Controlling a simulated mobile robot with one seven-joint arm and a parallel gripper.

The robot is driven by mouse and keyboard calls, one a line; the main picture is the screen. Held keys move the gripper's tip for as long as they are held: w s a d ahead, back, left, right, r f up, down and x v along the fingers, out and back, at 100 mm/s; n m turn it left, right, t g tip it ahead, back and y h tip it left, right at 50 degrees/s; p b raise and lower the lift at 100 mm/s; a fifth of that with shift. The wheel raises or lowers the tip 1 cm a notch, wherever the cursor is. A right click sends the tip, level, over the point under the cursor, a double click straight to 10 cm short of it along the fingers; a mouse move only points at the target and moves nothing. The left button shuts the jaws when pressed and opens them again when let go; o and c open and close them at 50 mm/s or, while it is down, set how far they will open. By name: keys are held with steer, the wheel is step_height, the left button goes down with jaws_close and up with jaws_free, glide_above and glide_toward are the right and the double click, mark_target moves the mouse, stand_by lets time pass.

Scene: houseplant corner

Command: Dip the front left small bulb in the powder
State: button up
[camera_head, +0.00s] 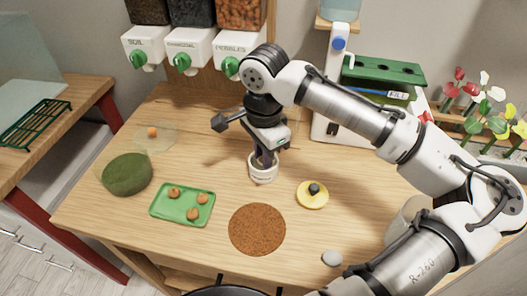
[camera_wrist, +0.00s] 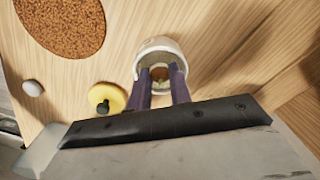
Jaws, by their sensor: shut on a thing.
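A white cup (camera_head: 263,174) stands upright on the table, right of the green tray (camera_head: 155,208); it also shows in the wrist view (camera_wrist: 158,43). My gripper (camera_head: 264,160) points down with its fingers inside the cup's mouth. In the wrist view my gripper (camera_wrist: 160,85) is shut on a small brown bulb (camera_wrist: 160,73), which sits within the cup's rim. The powder cannot be made out clearly; the cup's inside is mostly hidden by the fingers. Three small brown bulbs lie on the tray: back left (camera_head: 174,192), back right (camera_head: 201,198) and front right (camera_head: 193,214). The tray's front left is bare.
A brown round mat (camera_head: 257,229) lies in front of the cup. A yellow disc with a black knob (camera_head: 312,197) and a grey stone (camera_head: 332,258) lie to the right. A green mound (camera_head: 127,174) and a clear saucer (camera_head: 168,141) are left. Dispensers (camera_head: 195,45) stand behind.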

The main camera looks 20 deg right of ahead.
steer(key=shift+f, duration=0.1)
step_height(320, 180, up, 7)
steer(key=p, duration=0.7)
stand_by(0.6)
